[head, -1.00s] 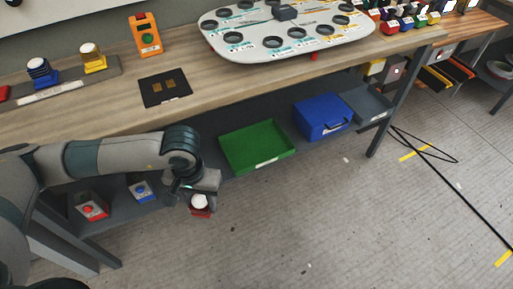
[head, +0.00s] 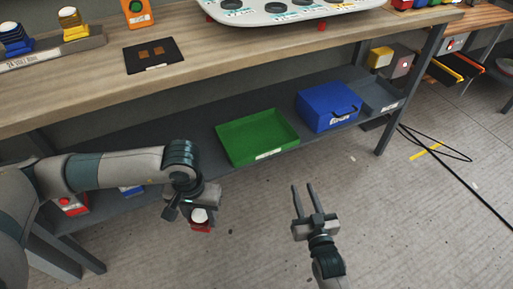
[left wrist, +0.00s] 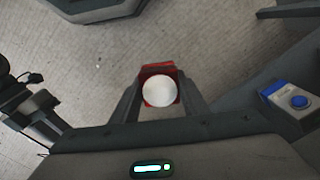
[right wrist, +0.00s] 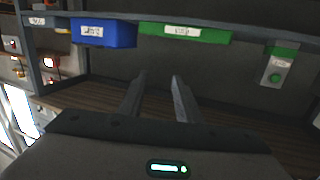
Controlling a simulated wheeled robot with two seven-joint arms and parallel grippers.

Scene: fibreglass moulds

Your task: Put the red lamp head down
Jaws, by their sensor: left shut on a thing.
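The red lamp head (head: 201,227), a red base with a white dome, is in my left gripper (head: 203,212) in front of the lower shelf. In the left wrist view the red lamp head (left wrist: 159,92) sits between the two fingers (left wrist: 160,98), dome facing the camera, with floor behind it. The fingers are shut on its sides. My right gripper (head: 304,203) is open and empty over the floor, right of the left one. In the right wrist view its fingers (right wrist: 160,92) are apart with nothing between them.
The lower shelf holds a green tray (head: 257,137), a blue bin (head: 327,110) and a grey tray (head: 380,97). A red button box (head: 72,204) and a blue button box (left wrist: 289,99) are at the shelf's left. The workbench top (head: 212,56) carries a black mat (head: 153,56).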

